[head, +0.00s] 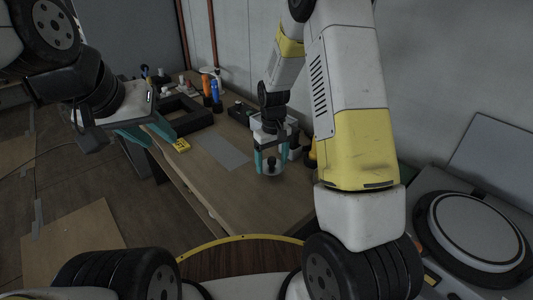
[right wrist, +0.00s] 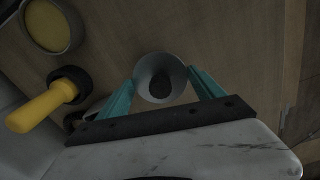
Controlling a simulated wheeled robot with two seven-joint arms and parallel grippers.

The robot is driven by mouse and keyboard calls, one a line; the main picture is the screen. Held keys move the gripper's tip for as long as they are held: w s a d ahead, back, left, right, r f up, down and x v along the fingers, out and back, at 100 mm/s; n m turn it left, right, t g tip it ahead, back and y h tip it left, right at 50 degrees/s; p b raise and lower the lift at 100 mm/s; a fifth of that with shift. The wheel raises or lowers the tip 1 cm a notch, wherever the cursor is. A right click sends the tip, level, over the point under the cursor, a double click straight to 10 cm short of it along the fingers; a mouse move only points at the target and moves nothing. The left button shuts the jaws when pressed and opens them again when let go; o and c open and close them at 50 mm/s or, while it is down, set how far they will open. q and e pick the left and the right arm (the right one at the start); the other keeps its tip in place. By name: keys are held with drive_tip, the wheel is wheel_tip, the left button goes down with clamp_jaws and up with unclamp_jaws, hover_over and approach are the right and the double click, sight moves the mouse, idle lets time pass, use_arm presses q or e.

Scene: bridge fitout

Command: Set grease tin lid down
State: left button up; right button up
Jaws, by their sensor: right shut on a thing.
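The grease tin lid (right wrist: 160,78) is a round grey disc with a dark knob. It sits between the teal fingertips of my right gripper (right wrist: 161,84) in the right wrist view. In the head view my right gripper (head: 271,160) points down over the bench, with the lid (head: 271,171) at its tips, low over the wood. I cannot tell whether the lid touches the bench. A round open tin with yellow contents (right wrist: 47,24) stands at the upper left of the right wrist view, apart from the lid. My left gripper (head: 154,133) is open and empty near the bench's left edge.
A yellow-handled tool with a black head (right wrist: 45,105) lies near my right gripper. A grey mat (head: 222,151), a black frame (head: 185,115), a yellow item (head: 181,146), and orange (head: 206,84) and blue (head: 215,91) items are on the bench. Bare wood lies in front of the lid.

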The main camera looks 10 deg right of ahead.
sight(272, 167)
drive_tip(key=shift+w+d+f, duration=0.1)
drive_tip(key=shift+w+d, duration=0.1)
drive_tip(key=shift+w, duration=0.4)
drive_tip(key=shift+f, duration=1.7)
drive_tip(key=shift+s+f, duration=0.1)
drive_tip(key=shift+f, duration=0.05)
drive_tip(key=o, duration=1.4)
drive_tip(key=shift+c, duration=0.2)
